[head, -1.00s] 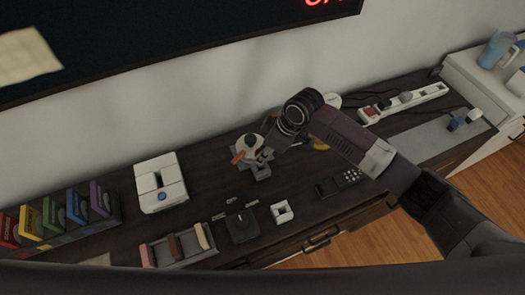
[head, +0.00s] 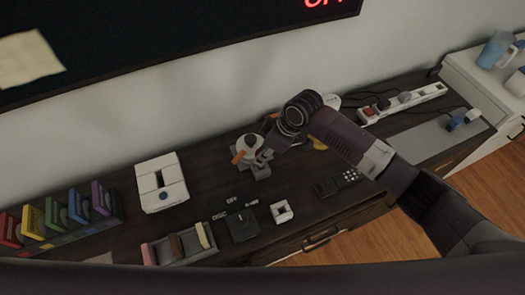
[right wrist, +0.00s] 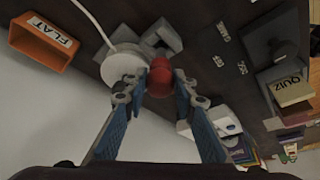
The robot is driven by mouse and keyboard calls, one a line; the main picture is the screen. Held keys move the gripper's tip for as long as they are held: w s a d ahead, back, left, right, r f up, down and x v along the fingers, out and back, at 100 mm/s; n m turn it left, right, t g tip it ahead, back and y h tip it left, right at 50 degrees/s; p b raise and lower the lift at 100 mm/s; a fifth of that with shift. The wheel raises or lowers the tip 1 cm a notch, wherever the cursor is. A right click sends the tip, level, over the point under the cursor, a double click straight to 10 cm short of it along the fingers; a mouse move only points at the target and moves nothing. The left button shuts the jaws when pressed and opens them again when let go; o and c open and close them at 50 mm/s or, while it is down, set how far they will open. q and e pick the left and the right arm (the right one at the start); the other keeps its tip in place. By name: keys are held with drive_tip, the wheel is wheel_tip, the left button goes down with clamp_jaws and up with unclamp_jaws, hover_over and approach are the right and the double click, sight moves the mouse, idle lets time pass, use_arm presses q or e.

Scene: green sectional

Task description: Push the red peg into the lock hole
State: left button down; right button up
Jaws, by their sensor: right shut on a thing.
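The red peg (right wrist: 158,80) is between the two blue fingers of my right gripper (right wrist: 160,84) in the right wrist view. The gripper is shut on it. A grey block (right wrist: 168,40), which looks like the lock, lies just beyond the peg. The hole itself is not visible, and I cannot tell whether the peg's far end is inside it. In the head view my right gripper (head: 266,154) is over the grey block (head: 262,172), and the peg cannot be made out there. My left gripper is not in view.
A white round piece (right wrist: 122,66) with a cable is close beside the gripper. On the dark cabinet top (head: 205,185), a white box (head: 161,183) stands left and a power strip (head: 405,102) right.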

drive_tip(key=shift+p, duration=0.3)
idle(0.5)
drive_tip(key=shift+f+b, duration=1.35)
drive_tip(key=shift+f, duration=0.95)
drive_tip(key=o, duration=1.2)
drive_tip(key=shift+r, duration=0.1)
drive_tip(key=v, duration=1.2)
drive_tip(key=shift+s, duration=0.1)
